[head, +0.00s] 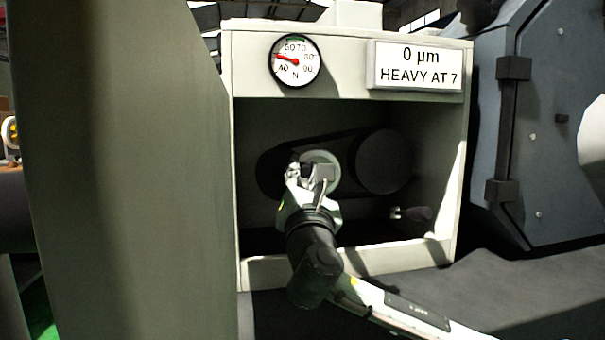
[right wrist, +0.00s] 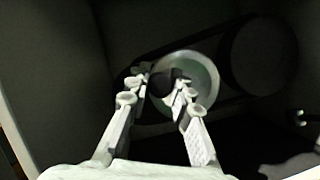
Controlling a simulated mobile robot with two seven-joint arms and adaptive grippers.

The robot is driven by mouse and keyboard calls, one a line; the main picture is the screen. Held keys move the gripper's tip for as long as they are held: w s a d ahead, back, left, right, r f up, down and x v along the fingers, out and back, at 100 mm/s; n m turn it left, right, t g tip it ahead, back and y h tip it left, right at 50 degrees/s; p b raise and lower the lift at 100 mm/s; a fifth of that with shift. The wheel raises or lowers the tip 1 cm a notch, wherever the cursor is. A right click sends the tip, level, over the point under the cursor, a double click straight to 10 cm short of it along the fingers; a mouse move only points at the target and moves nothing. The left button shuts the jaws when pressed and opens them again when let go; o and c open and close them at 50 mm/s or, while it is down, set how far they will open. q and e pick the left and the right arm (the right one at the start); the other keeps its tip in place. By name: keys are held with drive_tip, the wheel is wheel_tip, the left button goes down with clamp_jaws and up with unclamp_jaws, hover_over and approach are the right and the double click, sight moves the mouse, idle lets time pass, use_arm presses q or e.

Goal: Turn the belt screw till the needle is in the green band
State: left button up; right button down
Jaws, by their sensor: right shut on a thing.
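The round dial gauge (head: 302,70) is on the upper front of the pale housing. Its red needle points left and slightly up, left of the green band at the top of the dial. My right gripper (head: 312,172) reaches into the dark recess below. In the right wrist view my right gripper (right wrist: 164,88) is shut on the dark belt screw (right wrist: 168,77). A pale round disc (right wrist: 204,78) lies behind the screw, partly covered by the fingers. In the head view the fingers hide most of the screw. My left gripper is not in view.
A dark belt with a large round pulley (head: 384,162) fills the recess behind my gripper. The housing's walls and lower lip (head: 400,257) surround it. A small dark handle (head: 418,214) sticks out at lower right. A sign (head: 416,66) reads "0 µm HEAVY AT 7".

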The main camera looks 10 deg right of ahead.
drive_tip(key=shift+d+r+m+h, duration=0.1)
drive_tip(key=shift+r+m+h, duration=0.1)
drive_tip(key=shift+m, duration=0.3)
drive_tip(key=shift+r+m+h, duration=0.1)
drive_tip(key=shift+m+h, duration=0.1)
drive_tip(key=shift+m, duration=0.3)
drive_tip(key=shift+d+r+m+g+h+p, duration=0.15)
drive_tip(key=shift+m+g+h+p, duration=0.25)
drive_tip(key=shift+m, duration=0.5)
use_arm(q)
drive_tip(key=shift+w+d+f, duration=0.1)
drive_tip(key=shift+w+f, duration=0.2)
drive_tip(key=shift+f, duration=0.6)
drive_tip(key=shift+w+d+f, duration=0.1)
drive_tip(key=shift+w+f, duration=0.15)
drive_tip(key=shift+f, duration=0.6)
use_arm(e)
drive_tip(key=shift+d+m, duration=0.1)
drive_tip(key=shift+m, duration=0.3)
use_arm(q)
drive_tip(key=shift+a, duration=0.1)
use_arm(e)
drive_tip(key=shift+r, duration=0.1)
drive_tip(key=c, duration=1.3)
unclamp_jaws()
drive_tip(key=shift+c, duration=0.2)
drive_tip(key=shift+s+f, duration=0.2)
drive_tip(key=shift+s, duration=0.05)
drive_tip(key=v, duration=1.1)
drive_tip(key=shift+s, duration=0.2)
